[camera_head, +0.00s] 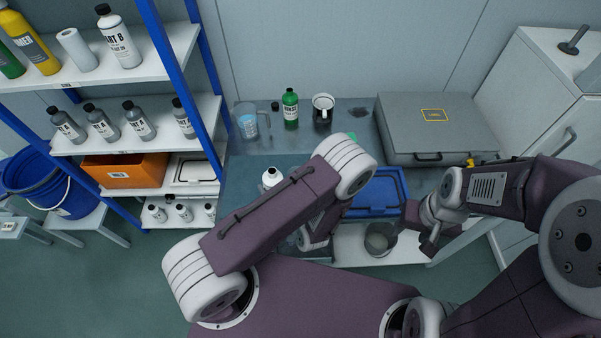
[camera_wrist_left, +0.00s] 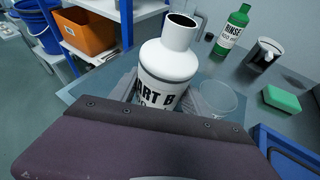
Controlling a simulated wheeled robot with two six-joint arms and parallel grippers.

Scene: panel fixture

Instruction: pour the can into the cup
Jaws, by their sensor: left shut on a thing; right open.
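The can is a white, uncapped container labelled PART B (camera_wrist_left: 170,72), with a dark open mouth. Its top also shows in the head view (camera_head: 272,177), beside my left forearm. My left gripper (camera_wrist_left: 163,103) is shut on it; its grey fingers show either side of the body, and the forearm hides them in the head view. A clear cup (camera_wrist_left: 220,98) stands on the grey bench just right of the can in the left wrist view. My left arm hides that cup in the head view. My right gripper (camera_head: 424,238) is open and empty at the right.
A green bottle (camera_head: 290,108), a jug (camera_head: 247,122) and a mug (camera_head: 323,108) stand at the back. A green sponge (camera_wrist_left: 281,98) and a blue tray (camera_head: 378,189) lie right of the cup. A round grey container (camera_head: 379,241) is near my right gripper; a grey case (camera_head: 436,128) is behind.

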